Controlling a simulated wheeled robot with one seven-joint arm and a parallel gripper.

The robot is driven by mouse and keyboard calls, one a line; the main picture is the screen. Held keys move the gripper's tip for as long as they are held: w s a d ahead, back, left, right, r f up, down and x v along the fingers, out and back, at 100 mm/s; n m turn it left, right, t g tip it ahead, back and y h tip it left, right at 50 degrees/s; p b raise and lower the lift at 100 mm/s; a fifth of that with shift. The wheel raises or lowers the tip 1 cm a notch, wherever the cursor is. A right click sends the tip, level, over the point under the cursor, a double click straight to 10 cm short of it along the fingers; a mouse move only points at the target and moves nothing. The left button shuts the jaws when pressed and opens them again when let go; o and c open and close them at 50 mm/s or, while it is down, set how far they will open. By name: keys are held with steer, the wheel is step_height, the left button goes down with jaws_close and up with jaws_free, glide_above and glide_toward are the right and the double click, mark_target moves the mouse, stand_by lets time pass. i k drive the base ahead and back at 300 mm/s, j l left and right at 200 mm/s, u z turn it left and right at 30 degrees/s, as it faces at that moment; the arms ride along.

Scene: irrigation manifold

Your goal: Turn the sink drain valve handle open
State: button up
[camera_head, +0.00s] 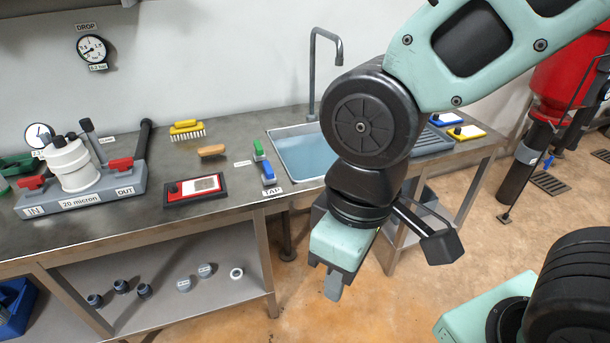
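The sink (290,128) is set in the steel counter, with bluish water or a blue basin showing. A green handle (259,149) and a blue handle (268,172) stand on the counter at its left edge. A label reading TAP (272,191) lies just in front of the blue one. I cannot tell which part is the drain valve handle; the space under the sink is partly hidden by my arm. My gripper (333,288) points down in front of the counter, apart from both handles. Its fingers overlap from this side, so their opening does not show.
The counter's front edge (150,232) lies left of my gripper. A filter block (80,197), a red-framed panel (195,190) and brushes (187,130) stand on the counter. Fittings lie on the lower shelf (215,300). A sink leg or pipe (288,240) stands behind my gripper.

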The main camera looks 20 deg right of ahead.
mark_target(259, 151)
steer(key=i+j, duration=0.1)
steer(key=i, duration=0.4)
steer(key=i+j, duration=0.1)
steer(key=i, duration=0.45)
